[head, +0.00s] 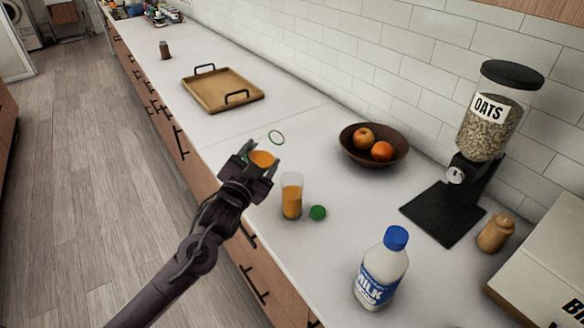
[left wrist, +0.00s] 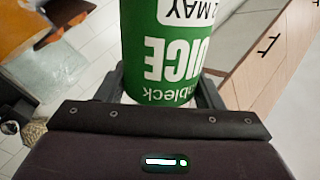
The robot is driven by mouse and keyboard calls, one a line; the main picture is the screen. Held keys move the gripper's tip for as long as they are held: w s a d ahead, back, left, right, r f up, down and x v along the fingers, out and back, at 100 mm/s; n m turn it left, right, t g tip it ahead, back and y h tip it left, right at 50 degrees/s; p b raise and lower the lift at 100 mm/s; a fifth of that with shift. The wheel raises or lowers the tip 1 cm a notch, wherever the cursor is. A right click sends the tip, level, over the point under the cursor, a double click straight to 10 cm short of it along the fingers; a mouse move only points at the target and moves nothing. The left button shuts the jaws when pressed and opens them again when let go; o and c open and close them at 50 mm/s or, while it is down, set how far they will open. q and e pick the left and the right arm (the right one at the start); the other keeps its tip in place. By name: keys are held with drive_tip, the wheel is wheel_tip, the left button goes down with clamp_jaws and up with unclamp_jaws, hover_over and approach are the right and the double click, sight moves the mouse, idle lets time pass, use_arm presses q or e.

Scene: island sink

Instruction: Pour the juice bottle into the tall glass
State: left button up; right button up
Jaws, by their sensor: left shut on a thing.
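My left gripper (head: 250,170) is shut on the juice bottle, above the front edge of the counter. In the head view an orange part of the bottle (head: 263,159) shows between the fingers; the rest is hidden by the gripper. In the left wrist view the bottle's green and white label (left wrist: 178,45) fills the space between the fingers, its print upside down. The tall glass (head: 291,197) stands upright on the counter, to the right of and nearer than the gripper, with orange juice in it. The bottle and glass look apart. My right gripper is not in view.
A green cap (head: 318,212) lies right beside the glass. A milk bottle (head: 382,270) stands nearer, at the right. A fruit bowl (head: 349,153), an oats dispenser (head: 486,122) and a wooden tray (head: 222,92) stand farther off.

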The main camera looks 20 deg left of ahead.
use_arm(q)
drive_tip(key=n+p, duration=0.2)
drive_tip(key=n, duration=0.1)
drive_tip(key=shift+a, duration=0.35)
drive_tip(key=shift+f+n, duration=0.6)
drive_tip(key=shift+f, duration=0.2)
drive_tip(key=shift+a+f+n, duration=0.1)
drive_tip(key=shift+f+n, duration=0.25)
drive_tip(key=shift+n, duration=0.15)
drive_tip(key=shift+r+n, duration=0.15)
drive_tip(key=shift+n, duration=0.25)
drive_tip(key=shift+f+n+p, duration=0.25)
drive_tip(key=shift+n+p, duration=0.2)
drive_tip(key=shift+n, duration=0.05)
drive_tip(key=shift+w, duration=0.1)
